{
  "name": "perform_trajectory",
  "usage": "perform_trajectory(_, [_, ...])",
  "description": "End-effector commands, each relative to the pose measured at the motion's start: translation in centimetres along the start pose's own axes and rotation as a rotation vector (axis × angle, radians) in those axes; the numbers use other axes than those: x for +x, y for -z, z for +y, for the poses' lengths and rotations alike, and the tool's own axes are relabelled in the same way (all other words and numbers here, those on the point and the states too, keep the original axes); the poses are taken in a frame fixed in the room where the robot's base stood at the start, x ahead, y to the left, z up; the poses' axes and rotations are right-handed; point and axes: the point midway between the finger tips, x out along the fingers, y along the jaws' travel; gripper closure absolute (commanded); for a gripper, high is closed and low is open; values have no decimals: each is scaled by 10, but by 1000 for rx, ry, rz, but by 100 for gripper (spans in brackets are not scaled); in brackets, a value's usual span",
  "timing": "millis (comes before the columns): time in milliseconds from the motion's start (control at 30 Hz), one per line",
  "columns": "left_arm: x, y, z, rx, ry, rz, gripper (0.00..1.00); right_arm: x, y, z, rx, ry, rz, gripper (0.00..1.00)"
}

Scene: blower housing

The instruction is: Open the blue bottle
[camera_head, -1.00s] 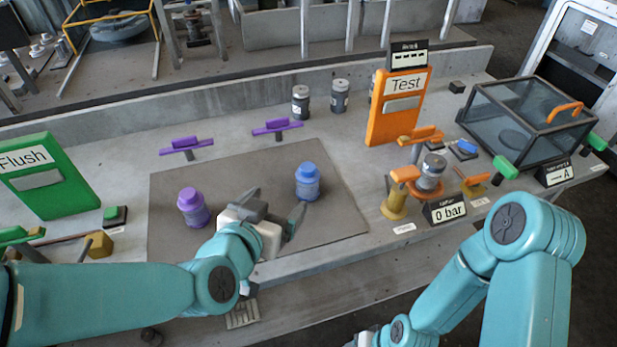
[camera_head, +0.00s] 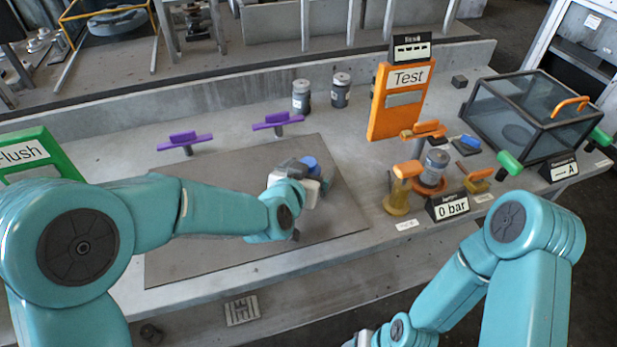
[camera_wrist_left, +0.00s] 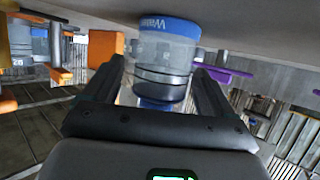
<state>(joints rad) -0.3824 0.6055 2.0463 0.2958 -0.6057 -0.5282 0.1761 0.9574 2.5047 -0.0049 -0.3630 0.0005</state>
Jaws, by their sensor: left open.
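The blue bottle (camera_head: 310,163) stands on the grey mat (camera_head: 215,262); only its blue lid and a little of its side show past my left gripper (camera_head: 312,174). In the left wrist view the bottle (camera_wrist_left: 165,50) is a clear-grey body with a wide blue band, and it sits between the two dark fingers of my left gripper (camera_wrist_left: 160,80). The fingers are open, one on each side of it; whether either touches cannot be told. My right arm is at the lower right, and its jaws are out of the picture.
Two purple handles (camera_head: 277,121) stand behind the mat. Two grey canisters (camera_head: 341,90) are further back. An orange Test panel (camera_head: 398,100), orange valves (camera_head: 402,190) and a glass box (camera_head: 530,115) stand to the right.

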Motion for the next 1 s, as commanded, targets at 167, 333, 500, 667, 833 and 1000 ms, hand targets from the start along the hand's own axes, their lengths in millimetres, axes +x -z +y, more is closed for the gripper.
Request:
perform_trajectory(167, [1, 0, 0, 0, 0, 0, 14, 0, 0, 0, 0, 0, 0, 40])
perform_trajectory(333, [1, 0, 0, 0, 0, 0, 53, 0, 0, 0, 0, 0, 0, 40])
perform_trajectory(500, [1, 0, 0, 0, 0, 1, 81, 0, 0, 0, 0, 0, 0, 40])
perform_trajectory(667, [1, 1, 0, 0, 0, 1, 81, 0, 0, 0, 0, 0, 0, 40])
perform_trajectory(833, [-3, 10, 0, 1, 1, 2, 81, -3, 0, -1, 0, 0, 0, 40])
perform_trajectory(1000, [-15, 39, -1, -1, 1, 7, 81, -12, 0, -4, 0, 0, 0, 40])
